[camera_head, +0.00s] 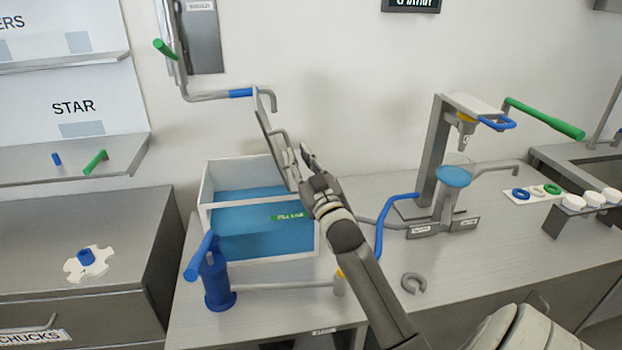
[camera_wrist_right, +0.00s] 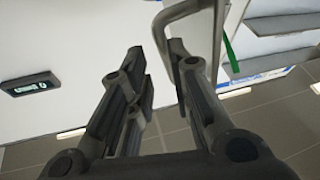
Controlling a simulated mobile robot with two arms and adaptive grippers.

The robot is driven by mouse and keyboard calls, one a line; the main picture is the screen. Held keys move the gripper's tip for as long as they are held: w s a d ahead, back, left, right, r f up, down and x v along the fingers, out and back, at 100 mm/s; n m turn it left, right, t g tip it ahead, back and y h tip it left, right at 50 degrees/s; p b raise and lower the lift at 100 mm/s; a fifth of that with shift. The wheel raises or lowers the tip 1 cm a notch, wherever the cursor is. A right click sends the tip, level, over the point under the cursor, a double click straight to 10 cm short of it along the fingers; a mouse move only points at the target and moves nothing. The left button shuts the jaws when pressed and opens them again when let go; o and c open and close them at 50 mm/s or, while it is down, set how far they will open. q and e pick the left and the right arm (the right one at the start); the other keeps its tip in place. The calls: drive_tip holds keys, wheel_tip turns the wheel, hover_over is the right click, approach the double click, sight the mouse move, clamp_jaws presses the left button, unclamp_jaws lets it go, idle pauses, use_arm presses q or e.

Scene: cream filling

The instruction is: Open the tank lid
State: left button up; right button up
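The tank (camera_head: 209,190) is a white open-topped box holding blue liquid, with a green fill-line label on its front. Its grey lid (camera_head: 264,125) stands steeply raised over the right part of the tank, so the liquid shows. A bent grey handle (camera_head: 279,137) is on the lid's right face. My right gripper (camera_head: 297,155) is beside the lid's lower right face, close to the handle. In the right wrist view its fingers (camera_wrist_right: 157,55) are apart, and the handle (camera_wrist_right: 172,18) is by the right fingertip; contact is unclear. My left gripper is not seen.
A blue pump (camera_head: 217,281) stands in front of the tank, with a pipe running right. A filling stand (camera_head: 435,150) with a blue-filled hopper (camera_head: 454,177) is to the right. A grey C-shaped piece (camera_head: 413,284) lies on the counter. A pipe with a blue sleeve (camera_head: 241,93) hangs above the tank.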

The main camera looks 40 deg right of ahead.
drive_tip(key=v, duration=0.7)
drive_tip(key=shift+s, duration=0.4)
drive_tip(key=shift+a+f, duration=0.15)
